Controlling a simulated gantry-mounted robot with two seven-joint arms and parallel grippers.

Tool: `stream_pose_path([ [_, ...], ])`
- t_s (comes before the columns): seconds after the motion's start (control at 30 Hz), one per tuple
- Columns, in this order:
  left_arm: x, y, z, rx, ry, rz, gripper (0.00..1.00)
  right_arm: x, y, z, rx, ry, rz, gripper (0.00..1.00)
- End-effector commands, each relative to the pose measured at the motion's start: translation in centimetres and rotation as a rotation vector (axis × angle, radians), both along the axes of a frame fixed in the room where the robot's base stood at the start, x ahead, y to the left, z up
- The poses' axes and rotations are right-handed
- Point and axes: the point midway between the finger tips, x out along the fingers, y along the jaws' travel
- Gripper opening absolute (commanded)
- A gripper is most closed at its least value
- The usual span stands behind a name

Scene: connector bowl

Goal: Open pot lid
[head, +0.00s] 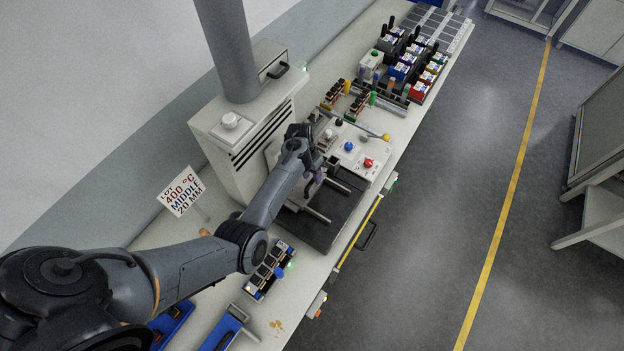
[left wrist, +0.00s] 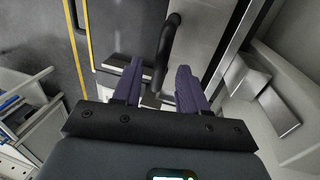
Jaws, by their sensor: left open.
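My left gripper (head: 314,186) is over the dark flat plate (head: 322,236) in front of the white cabinet machine. In the left wrist view my left gripper (left wrist: 158,85) shows two purple fingers spread apart. A grey metal surface (left wrist: 212,25) lies beside this handle. The gap is empty as far as I can see, and contact with the handle cannot be told. The handle may belong to the pot lid; the lid is not clearly made out, and my arm covers part of that area.
The white cabinet machine (head: 228,140) stands behind the plate. A panel with coloured buttons (head: 345,160) is just beyond it. A sign (head: 181,191) and a connector rack (head: 268,270) stand nearer. Coloured parts crowd the far bench.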

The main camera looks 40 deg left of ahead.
Motion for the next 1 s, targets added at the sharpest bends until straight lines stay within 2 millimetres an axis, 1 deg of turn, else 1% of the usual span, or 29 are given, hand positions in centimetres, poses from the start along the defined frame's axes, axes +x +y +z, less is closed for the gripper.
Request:
stream_pose_path([
  [0.03, 0.02, -0.07, -0.53, 0.000, 0.000, -0.001, 0.42, 0.02, 0.03, -0.53, 0.001, -0.001, -0.001, 0.43],
  [0.1, 0.02, -0.13, -0.70, 0.000, 0.000, -0.001, 0.42, 0.02, 0.05, -0.72, 0.003, -0.001, -0.001, 0.43],
  [0.47, 0.01, -0.17, -0.77, 0.000, 0.000, -0.001, 0.42, 0.04, 0.04, -0.74, 0.002, -0.002, -0.002, 0.43],
  [0.5, 0.01, -0.17, -0.77, 0.000, 0.000, -0.001, 0.41, 0.04, 0.03, -0.73, 0.002, -0.002, -0.002, 0.43],
  [0.57, 0.01, -0.16, -0.77, 0.000, 0.000, -0.001, 0.32, 0.04, 0.01, -0.73, 0.001, -0.002, -0.001, 0.43],
  [0.7, 0.01, -0.16, -0.77, 0.000, 0.000, -0.001, 0.10, 0.04, -0.09, -0.73, -0.003, -0.003, 0.002, 0.43],
  [0.77, 0.01, -0.16, -0.77, 0.000, 0.000, 0.000, 0.01, 0.03, -0.14, -0.75, -0.005, -0.003, 0.004, 0.43],
  [1.0, 0.01, -0.15, -0.77, 0.000, 0.000, 0.000, 0.00, 0.04, -0.19, -0.75, -0.008, -0.002, 0.005, 0.43],
])
